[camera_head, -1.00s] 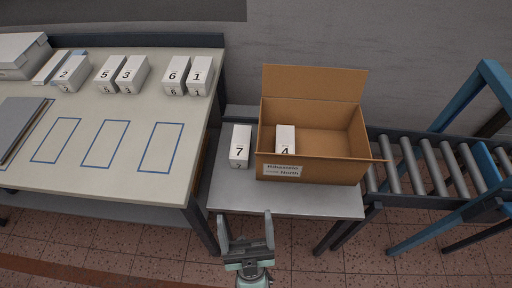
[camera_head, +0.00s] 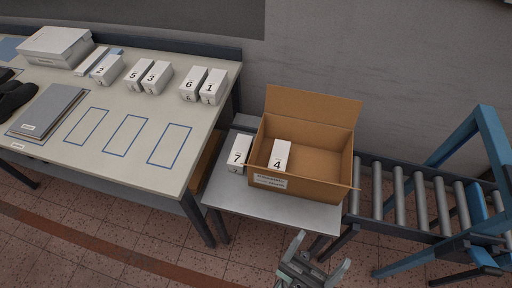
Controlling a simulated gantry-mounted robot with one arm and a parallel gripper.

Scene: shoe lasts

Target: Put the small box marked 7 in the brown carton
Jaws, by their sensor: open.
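The small white box marked 7 (camera_head: 237,155) stands upright on the grey side table (camera_head: 222,190), just left of the carton. The open brown carton (camera_head: 322,190) stands on the same table with its flaps up and out. A white box marked 4 (camera_head: 280,156) stands inside the carton at its left side. My gripper (camera_head: 319,262) is open and empty, in front of the table's near edge, below and to the right of box 7. It is apart from both the box and the carton.
A long workbench (camera_head: 130,170) on the left holds several numbered white boxes, a large white box (camera_head: 54,46), grey folders (camera_head: 46,112) and blue outlined rectangles. A roller conveyor (camera_head: 420,200) with a blue frame (camera_head: 437,150) adjoins the carton's right side.

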